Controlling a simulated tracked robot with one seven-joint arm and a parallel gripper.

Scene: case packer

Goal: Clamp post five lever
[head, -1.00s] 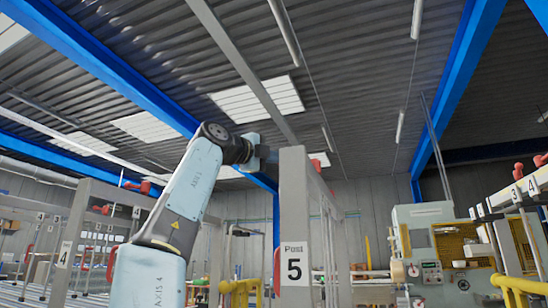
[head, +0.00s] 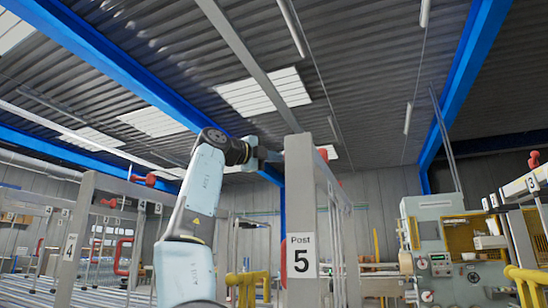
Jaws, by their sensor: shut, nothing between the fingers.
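Post five is a grey upright (head: 300,190) right of the middle, with a white "Post 5" label (head: 303,255). A red part (head: 323,153) shows just behind its top right; it may be the lever, and the post hides most of it. My arm rises on the left of the post and bends right at the wrist. My gripper (head: 266,155) is shut and empty, level with the post's upper part on its left side. Its fingertips are hard to make out against the post, and I cannot tell whether they touch it.
A post labelled 4 (head: 68,250) stands at the left, with red levers (head: 145,179) along its frame. Yellow rails (head: 247,287) stand low beside post five. A pale green machine (head: 432,240) and another numbered frame (head: 525,185) are at the right.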

